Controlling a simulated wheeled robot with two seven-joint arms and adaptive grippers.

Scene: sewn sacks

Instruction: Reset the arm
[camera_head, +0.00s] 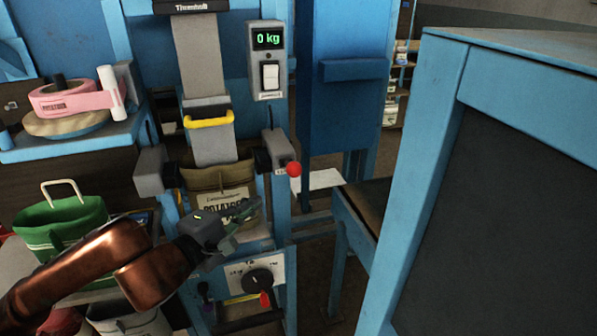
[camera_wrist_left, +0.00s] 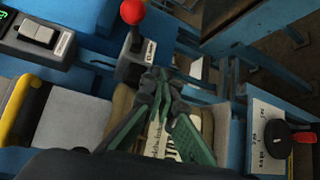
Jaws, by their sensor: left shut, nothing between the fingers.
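My left arm comes in from the lower left of the head view. Its left gripper (camera_head: 246,208) is in front of a brown sack (camera_head: 205,178) with a white potato label. The sack hangs below the chute of the blue weighing machine (camera_head: 307,90). In the left wrist view, the green-padded fingers of the left gripper (camera_wrist_left: 161,78) come together at the tips with nothing between them. The sack's label (camera_wrist_left: 157,138) shows partly behind the fingers; whether they touch it I cannot tell. My right gripper is not in view.
A scale display (camera_head: 267,40) reads 0 kg. A red-knobbed lever (camera_head: 293,169) sticks out right of the sack. A green bag (camera_head: 62,222) stands at left, below a pink tape roll (camera_head: 70,97). A large blue-framed panel (camera_head: 500,190) fills the right side.

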